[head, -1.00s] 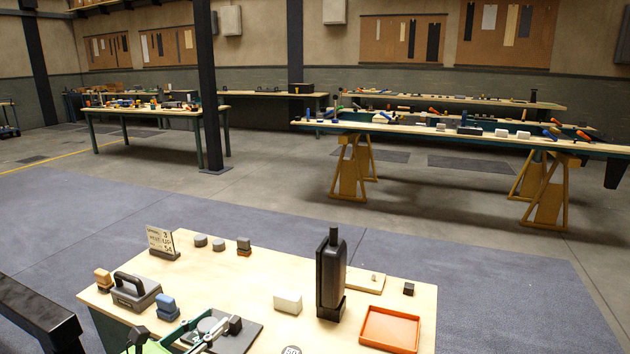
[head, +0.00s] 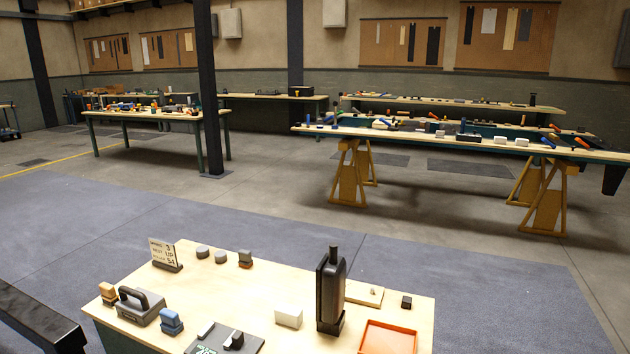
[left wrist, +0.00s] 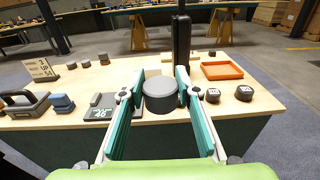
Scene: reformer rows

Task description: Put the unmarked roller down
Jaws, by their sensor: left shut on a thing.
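In the left wrist view, my left gripper (left wrist: 158,92) is shut on a plain dark grey roller (left wrist: 161,100). No marking shows on the roller's visible faces. It is held in front of the near edge of the wooden bench (left wrist: 262,103), with the teal fingers on either side of it. Two dark rollers with white labels (left wrist: 212,95) (left wrist: 243,92) stand on the bench to the right of the gripper. My left gripper is outside the head view, and my right gripper shows in neither view.
The bench holds a tall black bottle-like object (head: 330,290), a white block (head: 289,317), an orange tray (head: 388,338), a sign (head: 163,253), a grey handled case (head: 140,307) and blue blocks (head: 171,321). The bench middle (head: 235,290) is fairly clear.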

